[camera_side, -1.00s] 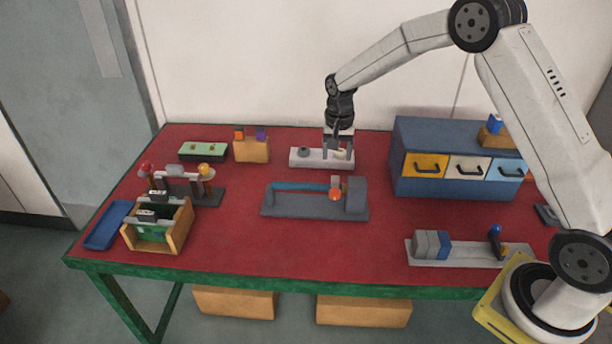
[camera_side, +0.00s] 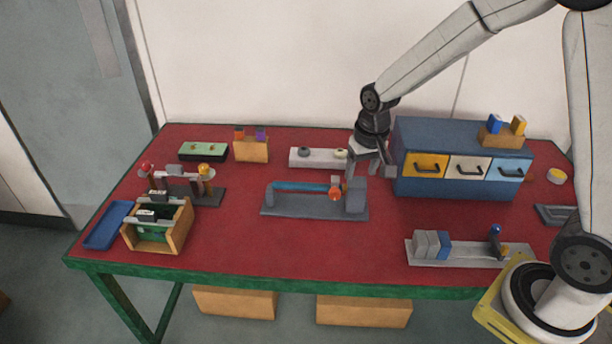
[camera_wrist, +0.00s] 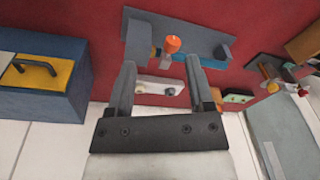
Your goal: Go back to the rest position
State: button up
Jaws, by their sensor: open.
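My gripper (camera_side: 368,168) is open and empty. In the side view it hangs above the table between the white two-knob base and the blue drawer cabinet. In the wrist view both fingers of my gripper (camera_wrist: 160,80) stand apart with nothing held between them. The white base with round knobs (camera_side: 306,161) lies at the back of the table, and it also shows beyond the fingers in the wrist view (camera_wrist: 160,86). The grey fixture with a blue bar and an orange knob (camera_side: 290,206) stands in front of the gripper, and it also shows in the wrist view (camera_wrist: 205,42).
A blue cabinet (camera_side: 455,140) with several coloured drawers stands close right of my gripper. A grey block fixture with a blue lever (camera_side: 465,255) lies front right. A wooden crate (camera_side: 170,235) and blue tray (camera_side: 104,228) are at left. The front middle of the red table (camera_side: 290,250) is clear.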

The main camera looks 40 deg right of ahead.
jog(key=s+a+n+t, duration=0.1)
jog(key=s+n, duration=0.3)
jog(key=s, duration=0.8)
jog(key=shift+s+a, duration=0.2)
jog(key=shift+a, duration=0.45)
dwell(1.0)
